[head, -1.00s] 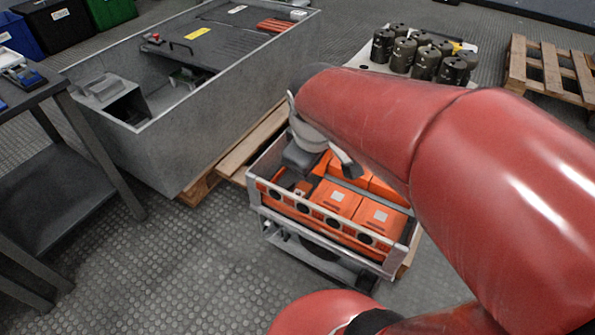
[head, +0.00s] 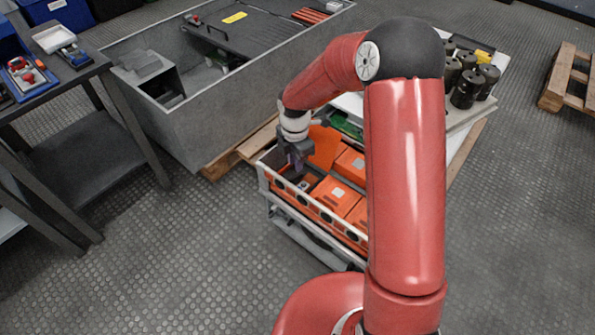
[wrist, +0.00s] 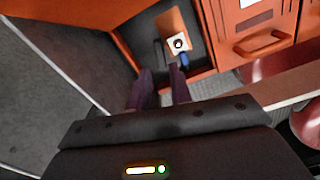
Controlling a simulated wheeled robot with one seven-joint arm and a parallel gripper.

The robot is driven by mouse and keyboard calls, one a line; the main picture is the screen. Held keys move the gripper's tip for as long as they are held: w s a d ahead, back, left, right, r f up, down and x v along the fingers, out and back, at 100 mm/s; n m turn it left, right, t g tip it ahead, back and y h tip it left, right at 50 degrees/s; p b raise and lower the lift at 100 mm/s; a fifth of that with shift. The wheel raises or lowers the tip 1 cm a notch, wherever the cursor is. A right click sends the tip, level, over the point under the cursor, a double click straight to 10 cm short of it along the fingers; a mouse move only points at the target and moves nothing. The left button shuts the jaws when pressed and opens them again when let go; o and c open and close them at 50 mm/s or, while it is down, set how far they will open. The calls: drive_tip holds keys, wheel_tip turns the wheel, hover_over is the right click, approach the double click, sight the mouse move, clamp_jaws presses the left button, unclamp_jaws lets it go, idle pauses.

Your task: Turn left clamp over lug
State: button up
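My gripper (head: 296,168) hangs over the left end of an orange rack of capacitor modules. Beyond the fingertips is a dark recess (wrist: 190,18) in the rack. In it lie an orange strip (wrist: 170,20) and a white square with a dark ring (wrist: 178,43), perhaps the lug. A small blue piece (wrist: 184,60) lies beside the square, and a dark bar (wrist: 158,52) stands left of it. I cannot tell which piece is the left clamp.
Orange modules (head: 331,194) with handles fill the rack beside the recess. An orange wall (wrist: 75,28) runs close on the left in the wrist view. A grey metal tank (head: 190,125) stands behind left, a workbench (head: 88,72) at left. Dark cylinders (head: 467,88) stand on a pallet at right.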

sight(295, 176)
wheel_tip(295, 176, down, 6)
drive_tip(key=shift+r, duration=0.1)
clamp_jaws()
